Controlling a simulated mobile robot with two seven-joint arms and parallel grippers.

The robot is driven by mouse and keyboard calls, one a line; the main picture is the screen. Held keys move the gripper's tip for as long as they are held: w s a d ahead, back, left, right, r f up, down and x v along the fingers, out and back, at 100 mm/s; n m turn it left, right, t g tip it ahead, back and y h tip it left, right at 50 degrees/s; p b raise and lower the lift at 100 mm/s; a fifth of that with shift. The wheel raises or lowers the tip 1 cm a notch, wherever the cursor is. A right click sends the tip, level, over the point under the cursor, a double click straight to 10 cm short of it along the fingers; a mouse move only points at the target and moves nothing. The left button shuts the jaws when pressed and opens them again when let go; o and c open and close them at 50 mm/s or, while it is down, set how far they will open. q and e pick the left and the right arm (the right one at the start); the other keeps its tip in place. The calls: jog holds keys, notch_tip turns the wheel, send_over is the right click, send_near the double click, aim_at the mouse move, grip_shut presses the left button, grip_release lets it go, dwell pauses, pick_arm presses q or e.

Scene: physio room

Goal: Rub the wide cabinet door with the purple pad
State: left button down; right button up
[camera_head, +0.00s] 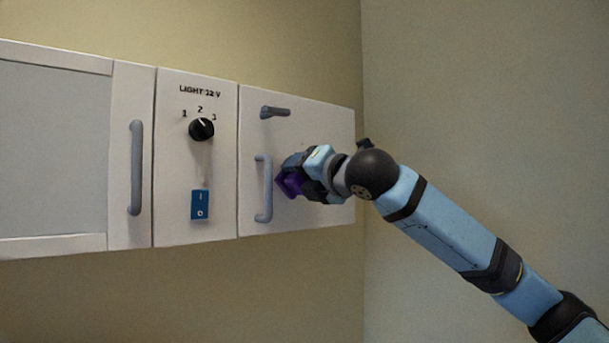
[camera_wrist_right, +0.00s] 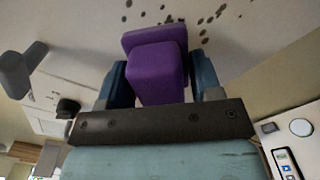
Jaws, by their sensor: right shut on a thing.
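My right gripper (camera_head: 305,174) is shut on the purple pad (camera_head: 289,186), in front of the white right-hand cabinet door (camera_head: 320,121). In the right wrist view the purple pad (camera_wrist_right: 157,72) sits between the two blue fingers of the right gripper (camera_wrist_right: 160,82). The pad's far end is at or close to the white door (camera_wrist_right: 85,22); I cannot tell whether it touches. Several dark spots (camera_wrist_right: 208,18) show on the door beyond and to the right of the pad. In the head view my arm hides part of the door. My left gripper is not in view.
A grey vertical handle (camera_head: 265,190) is just left of the pad, with a grey peg (camera_head: 274,112) above. Further left are a panel with a black knob (camera_head: 201,129) and blue switch (camera_head: 200,205), then a framed door (camera_head: 55,150). A bare wall (camera_head: 480,110) stands right.

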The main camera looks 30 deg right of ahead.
jog(key=shift+w, duration=0.35)
jog(key=shift+d+p, duration=0.1)
jog(key=shift+p, duration=0.2)
jog(key=d+p, duration=0.4)
jog(key=d, duration=0.3)
jog(key=shift+w+d, duration=0.25)
jog(key=shift+w, duration=0.05)
jog(key=shift+d, duration=0.1)
